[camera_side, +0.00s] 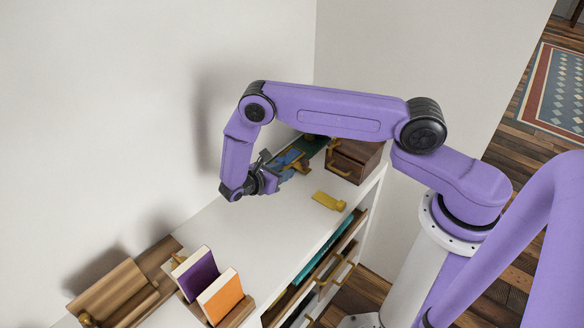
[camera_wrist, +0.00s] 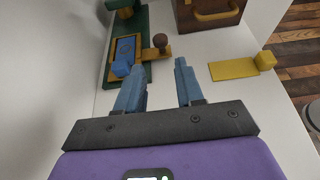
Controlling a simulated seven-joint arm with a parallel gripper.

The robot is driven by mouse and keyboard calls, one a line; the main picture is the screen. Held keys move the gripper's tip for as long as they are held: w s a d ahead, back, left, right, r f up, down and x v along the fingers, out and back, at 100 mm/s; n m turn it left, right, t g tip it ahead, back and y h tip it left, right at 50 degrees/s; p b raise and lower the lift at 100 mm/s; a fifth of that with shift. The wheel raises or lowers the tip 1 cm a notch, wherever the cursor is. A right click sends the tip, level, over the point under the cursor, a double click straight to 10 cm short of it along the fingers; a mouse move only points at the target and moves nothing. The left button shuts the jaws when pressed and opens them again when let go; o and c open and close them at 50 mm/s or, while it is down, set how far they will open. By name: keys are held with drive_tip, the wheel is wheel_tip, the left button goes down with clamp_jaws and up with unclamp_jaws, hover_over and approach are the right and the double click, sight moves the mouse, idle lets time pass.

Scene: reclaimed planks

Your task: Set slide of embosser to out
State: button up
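The device that looks like the embosser has a green base (camera_wrist: 142,22) and stands on the white shelf top, against the wall side in the wrist view. A blue panel (camera_wrist: 125,50) in a yellow frame and a blue block (camera_wrist: 122,67) sit on it. A yellow strip with a brown round knob (camera_wrist: 160,41) sticks out to its right; I cannot tell for sure whether this is the slide. My gripper (camera_wrist: 159,66) is open and empty, its blue fingers just short of the knob. In the side view my gripper (camera_side: 270,172) partly hides the embosser (camera_side: 313,147).
A brown wooden box (camera_wrist: 208,14) with a yellow handle stands beyond, to the right. A flat yellow piece with a block end (camera_wrist: 240,67) lies right of my gripper. In the side view, books (camera_side: 219,296) and a wooden rack (camera_side: 112,293) stand at lower left. The middle of the shelf top is clear.

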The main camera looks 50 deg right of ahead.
drive_tip(key=v, duration=0.6)
drive_tip(key=shift+a, duration=0.25)
drive_tip(key=shift+r, duration=0.1)
drive_tip(key=s+a+r+m+y, duration=0.25)
drive_tip(key=s+r, duration=0.25)
drive_tip(key=r, duration=0.3)
drive_tip(key=s+a+r+m+y, duration=0.15)
drive_tip(key=s+r+y, duration=0.3)
drive_tip(key=r, duration=0.45)
drive_tip(key=s+d+r+y, duration=0.1)
drive_tip(key=s+r+y, duration=0.2)
drive_tip(key=s, duration=0.7)
drive_tip(key=s+d+r+m+y, duration=0.1)
drive_tip(key=s+d+r+y, duration=0.1)
drive_tip(key=s, duration=0.9)
wheel_tip(320, 180, up, 3)
drive_tip(key=shift+s+d+f+y, duration=0.1)
drive_tip(key=shift+s+d+y, duration=0.1)
drive_tip(key=shift+y, duration=0.7)
